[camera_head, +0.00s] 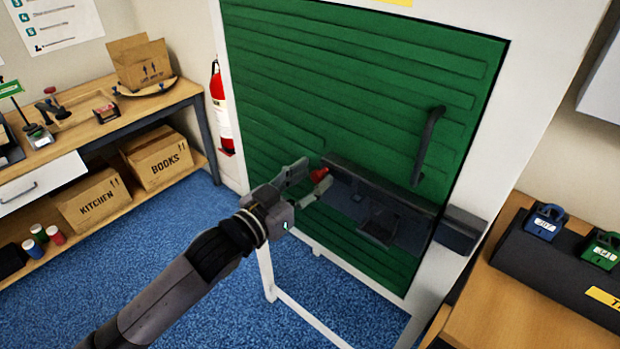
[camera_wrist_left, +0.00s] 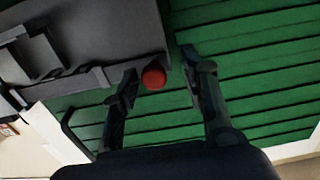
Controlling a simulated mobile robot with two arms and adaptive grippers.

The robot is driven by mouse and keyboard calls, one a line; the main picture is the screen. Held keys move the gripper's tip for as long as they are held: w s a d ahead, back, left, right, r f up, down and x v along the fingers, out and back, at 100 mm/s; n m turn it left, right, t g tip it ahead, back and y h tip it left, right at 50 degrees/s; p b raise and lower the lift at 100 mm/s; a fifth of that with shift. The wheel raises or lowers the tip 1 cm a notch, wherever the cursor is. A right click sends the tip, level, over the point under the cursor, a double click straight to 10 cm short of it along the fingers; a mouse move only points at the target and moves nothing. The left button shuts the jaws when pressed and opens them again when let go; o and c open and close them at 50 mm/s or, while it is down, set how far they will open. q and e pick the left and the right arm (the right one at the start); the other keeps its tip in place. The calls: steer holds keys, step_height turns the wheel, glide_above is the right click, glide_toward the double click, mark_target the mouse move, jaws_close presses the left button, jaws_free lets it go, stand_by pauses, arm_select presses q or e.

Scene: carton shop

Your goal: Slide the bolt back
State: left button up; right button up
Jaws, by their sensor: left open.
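A dark bolt (camera_head: 365,200) is mounted across the lower part of the green door (camera_head: 360,80). Its red knob (camera_head: 319,175) is at the bolt's left end. A dark keeper block (camera_head: 460,230) sits on the white frame at the bolt's right. My left gripper (camera_head: 313,184) is open at the red knob, with a finger on either side of it. In the left wrist view the red knob (camera_wrist_left: 154,77) lies between the open fingers, nearer the left one; whether they touch it I cannot tell. My right gripper is not in view.
A dark handle (camera_head: 428,145) stands out from the door above the bolt. A wooden bench (camera_head: 520,300) with a dark padlock rack is at the right. A workbench (camera_head: 110,125) with cartons and a red extinguisher (camera_head: 220,110) are at the left. Blue carpet is open below.

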arm_select(q)
steer(key=v, duration=1.2)
steer(key=shift+d, duration=0.1)
